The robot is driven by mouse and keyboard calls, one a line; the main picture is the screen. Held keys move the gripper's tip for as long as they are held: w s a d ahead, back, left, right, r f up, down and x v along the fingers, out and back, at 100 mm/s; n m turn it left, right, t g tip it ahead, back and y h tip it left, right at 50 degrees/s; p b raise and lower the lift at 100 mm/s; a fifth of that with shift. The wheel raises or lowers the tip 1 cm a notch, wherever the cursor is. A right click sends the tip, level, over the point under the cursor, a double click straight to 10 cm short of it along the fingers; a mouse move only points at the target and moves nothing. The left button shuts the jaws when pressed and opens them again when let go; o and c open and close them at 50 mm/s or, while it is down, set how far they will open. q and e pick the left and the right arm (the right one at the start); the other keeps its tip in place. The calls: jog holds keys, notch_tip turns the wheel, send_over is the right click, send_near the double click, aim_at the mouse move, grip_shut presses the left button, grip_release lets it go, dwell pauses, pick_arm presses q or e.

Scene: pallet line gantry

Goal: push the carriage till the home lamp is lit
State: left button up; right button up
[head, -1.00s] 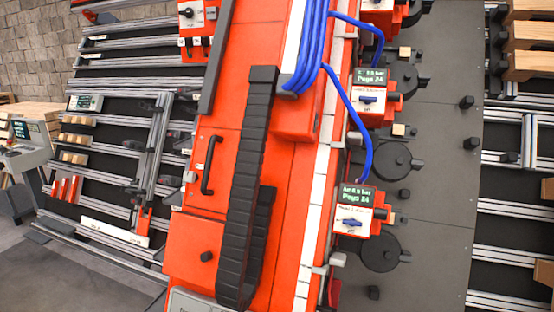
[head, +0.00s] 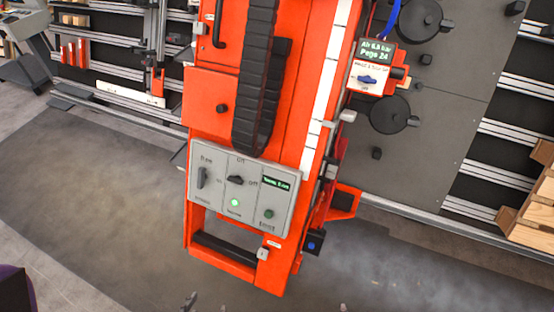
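The orange carriage (head: 290,110) fills the middle of the head view, its near end towards me. A grey control panel (head: 243,192) on that end has a lever, a black knob, a small green display and a green button. A round lamp (head: 235,203) low on the panel glows green; its label is too blurred to read. Below is an orange frame with a black push bar (head: 226,249). Small grey tips, seemingly of my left gripper (head: 190,302), show at the bottom edge, apart from the bar. A tiny tip of my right gripper (head: 343,308) shows further right. Their opening is unclear.
Rails with clamps and red blocks (head: 75,53) stand at the left. A dark plate (head: 440,80) with round black fixtures lies right of the carriage. Wooden pallet parts (head: 535,205) are at the right edge. The grey floor in front is clear.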

jog(key=shift+w, duration=0.15)
jog(key=shift+w+a+r, duration=0.1)
jog(key=shift+w+r, duration=0.05)
jog(key=shift+w, duration=0.2)
jog(key=shift+s, duration=0.1)
dwell(0.3)
pick_arm(q)
jog(key=shift+w+d+r, duration=0.1)
jog(key=shift+w+r, duration=0.1)
jog(key=shift+w, duration=0.3)
dwell(0.4)
